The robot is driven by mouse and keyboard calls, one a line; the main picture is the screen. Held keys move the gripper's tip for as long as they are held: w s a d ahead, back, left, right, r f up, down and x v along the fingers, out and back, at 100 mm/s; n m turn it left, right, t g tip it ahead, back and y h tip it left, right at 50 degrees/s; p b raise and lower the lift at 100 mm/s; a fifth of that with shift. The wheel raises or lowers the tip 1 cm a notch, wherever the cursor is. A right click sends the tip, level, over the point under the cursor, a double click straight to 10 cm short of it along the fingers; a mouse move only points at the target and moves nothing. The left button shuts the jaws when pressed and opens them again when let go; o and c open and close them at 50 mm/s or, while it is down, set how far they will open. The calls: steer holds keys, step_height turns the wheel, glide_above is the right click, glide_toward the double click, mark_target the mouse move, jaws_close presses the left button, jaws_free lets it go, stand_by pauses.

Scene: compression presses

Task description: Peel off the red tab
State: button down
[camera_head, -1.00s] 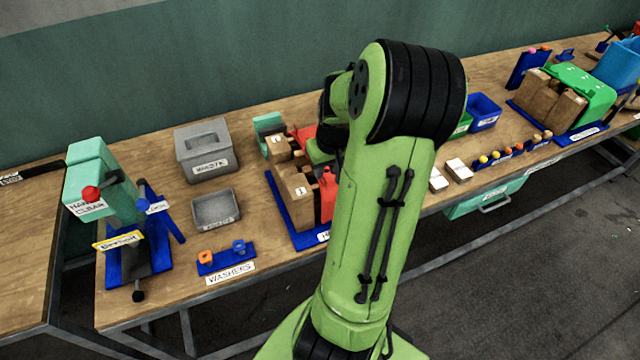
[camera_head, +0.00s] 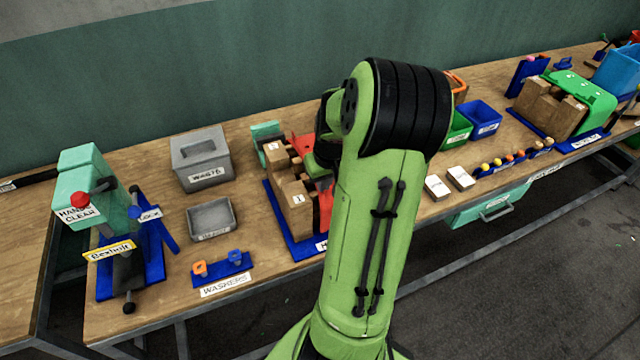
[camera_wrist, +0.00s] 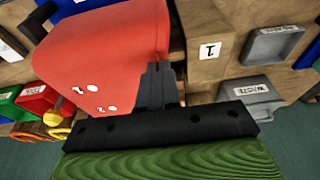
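A large red part (camera_wrist: 105,55) with white oval marks fills the upper left of the wrist view. It lies beside wooden blocks (camera_wrist: 212,30), one labelled 1. In the head view the red part (camera_head: 324,205) shows only in pieces beside the wooden blocks (camera_head: 292,195), because my arm covers much of it. I cannot make out a separate tab. My gripper (camera_wrist: 160,70) is at the right edge of the red part. Its black fingers are together with no gap visible. Whether something thin is between them is hidden. In the head view my arm hides the gripper.
A grey waste bin (camera_head: 201,160), a grey tray (camera_head: 212,219) and a washer stand (camera_head: 222,268) are left of the blocks. A teal press (camera_head: 85,185) stands further left. Green (camera_head: 459,130) and blue (camera_head: 483,120) bins and white blocks (camera_head: 437,187) are to the right.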

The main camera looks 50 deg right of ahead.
steer(key=shift+r, duration=0.25)
steer(key=p+v, duration=0.1)
steer(key=v, duration=0.1)
steer(key=p+v, duration=0.1)
steer(key=p, duration=0.1)
steer(key=w+p+v, duration=0.1)
steer(key=p+v, duration=0.1)
steer(key=shift+d+r, duration=0.3)
steer(key=shift+r, duration=0.2)
steer(key=shift+f, duration=0.1)
